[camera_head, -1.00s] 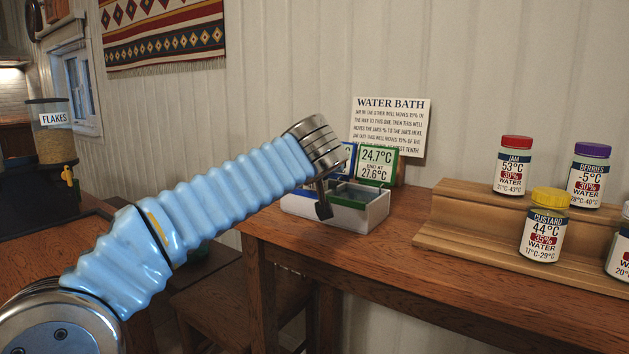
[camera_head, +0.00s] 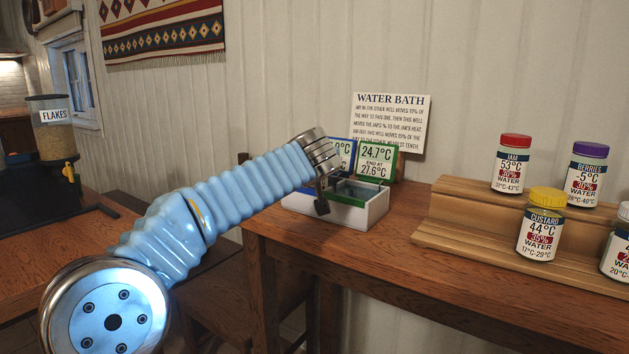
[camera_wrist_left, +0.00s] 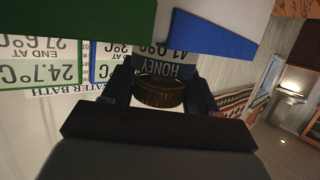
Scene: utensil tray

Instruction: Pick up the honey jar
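The honey jar shows in the left wrist view, with a gold-brown lid (camera_wrist_left: 160,94) and a dark blue label reading HONEY (camera_wrist_left: 163,68). It stands at the water bath, partly hidden behind a blue-rimmed edge. My left gripper (camera_wrist_left: 160,90) has one dark finger on each side of the lid, very close to it. I cannot tell whether the fingers press on it. In the head view my left gripper (camera_head: 322,205) is over the left part of the white water bath (camera_head: 360,218), and the jar is hidden there. My right gripper is not in view.
The bath's green-framed display (camera_head: 376,160) reads 24.7°C. A WATER BATH sign (camera_head: 391,122) stands behind. On the wooden step rack (camera_head: 450,215) at right are the jam (camera_head: 512,163), berries (camera_head: 586,174) and custard (camera_head: 540,224) jars. The tabletop between bath and rack is clear.

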